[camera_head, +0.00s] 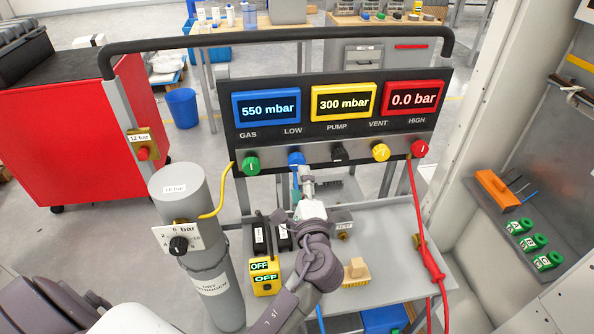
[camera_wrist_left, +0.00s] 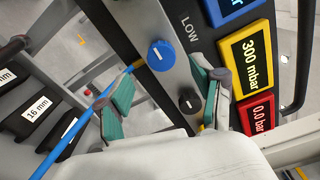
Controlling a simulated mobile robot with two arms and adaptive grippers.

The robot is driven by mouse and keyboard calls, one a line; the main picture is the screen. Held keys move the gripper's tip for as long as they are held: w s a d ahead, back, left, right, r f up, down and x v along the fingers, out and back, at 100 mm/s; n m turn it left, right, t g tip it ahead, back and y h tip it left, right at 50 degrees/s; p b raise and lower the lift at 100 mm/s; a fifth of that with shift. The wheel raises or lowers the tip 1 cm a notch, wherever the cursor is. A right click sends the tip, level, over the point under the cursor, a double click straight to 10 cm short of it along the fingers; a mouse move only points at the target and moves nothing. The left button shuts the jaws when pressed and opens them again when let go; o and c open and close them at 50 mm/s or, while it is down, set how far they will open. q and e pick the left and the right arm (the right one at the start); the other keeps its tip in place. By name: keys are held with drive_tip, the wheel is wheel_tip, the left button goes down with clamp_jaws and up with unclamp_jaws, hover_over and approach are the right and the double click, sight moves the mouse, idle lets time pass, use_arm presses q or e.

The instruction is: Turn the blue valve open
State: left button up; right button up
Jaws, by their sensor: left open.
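The blue valve (camera_head: 296,158) is a round knob with a white mark, on the grey strip below the LOW label of the panel. It also shows in the left wrist view (camera_wrist_left: 161,55), with a blue hose beside it. My left gripper (camera_head: 306,183) is just below and in front of the knob. In the left wrist view my left gripper (camera_wrist_left: 165,96) has its green-padded fingers spread wide, with the knob ahead between them and apart from both. The gripper hides part of the strip below the knob. My right gripper is not in view.
A green knob (camera_head: 251,164) is left of the blue one; a black knob (camera_head: 338,152), a yellow knob (camera_head: 380,152) and a red knob (camera_head: 419,149) are to its right. Displays read 550 mbar, 300 mbar and 0.0 bar. A grey gas cylinder (camera_head: 184,200) stands at left.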

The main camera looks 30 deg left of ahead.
use_arm(q)
drive_tip(key=v, duration=0.5)
drive_tip(key=shift+s+d, duration=0.1)
drive_tip(key=shift+s, duration=0.1)
idle(0.3)
